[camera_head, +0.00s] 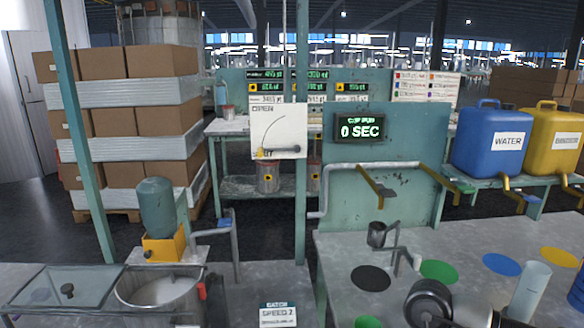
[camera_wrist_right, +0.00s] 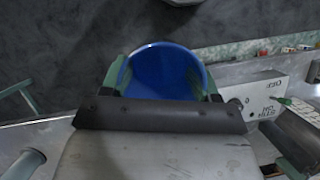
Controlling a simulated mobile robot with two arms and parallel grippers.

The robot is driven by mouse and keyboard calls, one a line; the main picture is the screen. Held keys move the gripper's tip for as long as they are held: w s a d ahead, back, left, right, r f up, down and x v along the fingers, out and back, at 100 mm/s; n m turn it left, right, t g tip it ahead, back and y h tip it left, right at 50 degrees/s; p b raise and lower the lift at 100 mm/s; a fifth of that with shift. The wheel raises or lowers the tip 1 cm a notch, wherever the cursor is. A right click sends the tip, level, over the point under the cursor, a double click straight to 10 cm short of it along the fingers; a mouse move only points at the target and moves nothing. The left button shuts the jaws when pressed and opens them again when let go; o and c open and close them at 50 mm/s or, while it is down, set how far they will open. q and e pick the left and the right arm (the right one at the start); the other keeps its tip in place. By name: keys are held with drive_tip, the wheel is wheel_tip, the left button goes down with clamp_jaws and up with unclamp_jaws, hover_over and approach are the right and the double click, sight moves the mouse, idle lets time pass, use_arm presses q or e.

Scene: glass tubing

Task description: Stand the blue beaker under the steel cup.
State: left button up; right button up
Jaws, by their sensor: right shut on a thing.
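The blue beaker (camera_wrist_right: 163,68) is in the right wrist view, its open mouth and blue inside showing. My right gripper (camera_wrist_right: 160,82) is shut on it, with a green finger pad against each side. The beaker's base is hidden. The steel cup (camera_head: 376,235) is a small dark grey cup in the head view, beside a bent grey stand on the right-hand bench. A black disc (camera_head: 371,279) lies on the bench below and in front of the cup, with no beaker on it. My left gripper is in neither view.
The right-hand bench (camera_head: 465,235) also carries a green disc (camera_head: 438,271), a blue disc (camera_head: 501,264), a yellow disc (camera_head: 559,257) and a pale upright cylinder (camera_head: 531,290). Blue (camera_head: 489,140) and yellow (camera_head: 553,140) jugs stand behind.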

drive_tip(key=shift+s+a+r+n+h, duration=0.1)
drive_tip(key=shift+s+a+n+h, duration=0.15)
drive_tip(key=shift+s+n, duration=0.3)
drive_tip(key=shift+s+a+n+h, duration=0.15)
drive_tip(key=shift+s+a+n, duration=0.1)
drive_tip(key=shift+s+n, duration=0.3)
drive_tip(key=shift+w+d, duration=0.1)
drive_tip(key=shift+w, duration=0.05)
